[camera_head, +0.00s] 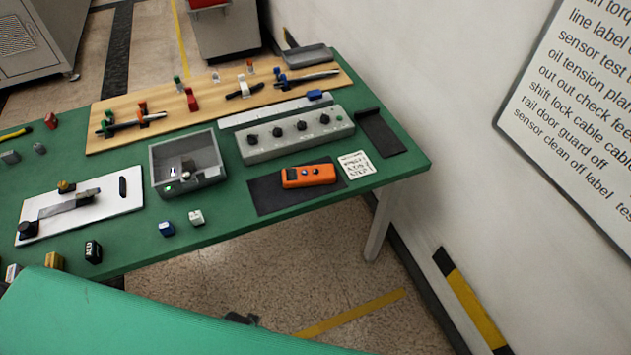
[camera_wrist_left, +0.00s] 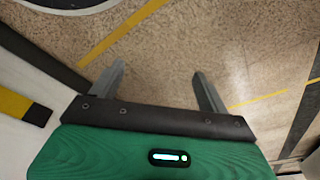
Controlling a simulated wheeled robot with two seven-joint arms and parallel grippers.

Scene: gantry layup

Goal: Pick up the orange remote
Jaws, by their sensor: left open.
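The orange remote (camera_head: 309,176) lies flat on a dark mat (camera_head: 264,196) near the front right edge of the green table (camera_head: 240,225) in the head view. It has dark markings on its top. My left gripper (camera_wrist_left: 159,72) shows in the left wrist view with its two fingers spread apart. Nothing is between them, only floor beyond. The remote is not in the wrist view, so the gripper is apart from it. I cannot make out the fingers in the head view. My right gripper is in no view.
A grey open box (camera_head: 187,163) stands left of the remote, and a grey knob panel (camera_head: 295,135) behind it. A white note card (camera_head: 356,165) lies just right of it. Blue and white small blocks (camera_head: 196,217) sit near the front edge. A wall rises at right.

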